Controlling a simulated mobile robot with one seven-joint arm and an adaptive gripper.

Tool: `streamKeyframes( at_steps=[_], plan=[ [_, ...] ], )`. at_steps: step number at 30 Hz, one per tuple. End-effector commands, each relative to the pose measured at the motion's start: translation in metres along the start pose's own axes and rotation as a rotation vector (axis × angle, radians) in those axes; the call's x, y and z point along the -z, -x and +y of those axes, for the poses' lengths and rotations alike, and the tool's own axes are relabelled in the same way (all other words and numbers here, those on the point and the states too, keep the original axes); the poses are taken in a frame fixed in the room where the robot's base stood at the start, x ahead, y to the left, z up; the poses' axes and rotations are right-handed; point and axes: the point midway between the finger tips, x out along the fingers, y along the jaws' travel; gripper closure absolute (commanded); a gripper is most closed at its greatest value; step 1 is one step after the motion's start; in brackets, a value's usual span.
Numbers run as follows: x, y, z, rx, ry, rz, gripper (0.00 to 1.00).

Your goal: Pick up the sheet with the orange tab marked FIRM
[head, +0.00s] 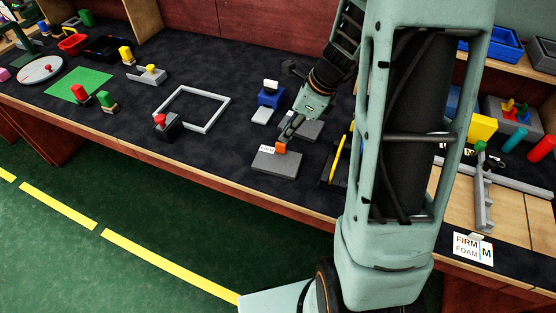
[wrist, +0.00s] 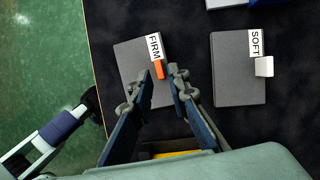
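The grey FIRM sheet (head: 277,165) lies flat near the table's front edge. Its upright orange tab (head: 281,148) stands at its far edge beside a white label reading FIRM. In the wrist view the sheet (wrist: 132,65) is left of centre, with the orange tab (wrist: 158,70) at its right edge. My gripper (wrist: 164,72) is open, its fingertips on either side of the tab in that view; I cannot tell whether they touch it. In the head view my gripper (head: 286,137) is just behind and above the tab.
A second grey sheet (wrist: 238,80), labelled SOFT with a white tab, lies to the right. A dark tray with a yellow stick (head: 337,158) stands right of the FIRM sheet. A grey square frame (head: 212,127) lies left. The table between frame and sheet is mostly clear.

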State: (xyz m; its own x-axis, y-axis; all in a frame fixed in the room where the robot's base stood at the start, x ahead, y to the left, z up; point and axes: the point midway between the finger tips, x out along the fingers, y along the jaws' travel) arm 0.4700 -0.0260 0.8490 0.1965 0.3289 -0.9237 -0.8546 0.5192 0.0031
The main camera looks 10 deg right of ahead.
Motion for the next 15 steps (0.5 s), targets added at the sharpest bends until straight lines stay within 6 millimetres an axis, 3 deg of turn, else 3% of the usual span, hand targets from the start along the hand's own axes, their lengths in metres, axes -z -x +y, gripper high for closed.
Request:
streamKeyframes(
  at_steps=[8,15],
  plan=[
    [0.002,-0.021,0.001,0.0,0.001,0.001,0.84],
    [0.006,-0.057,0.004,-0.002,0.002,0.001,0.84]
  ],
)
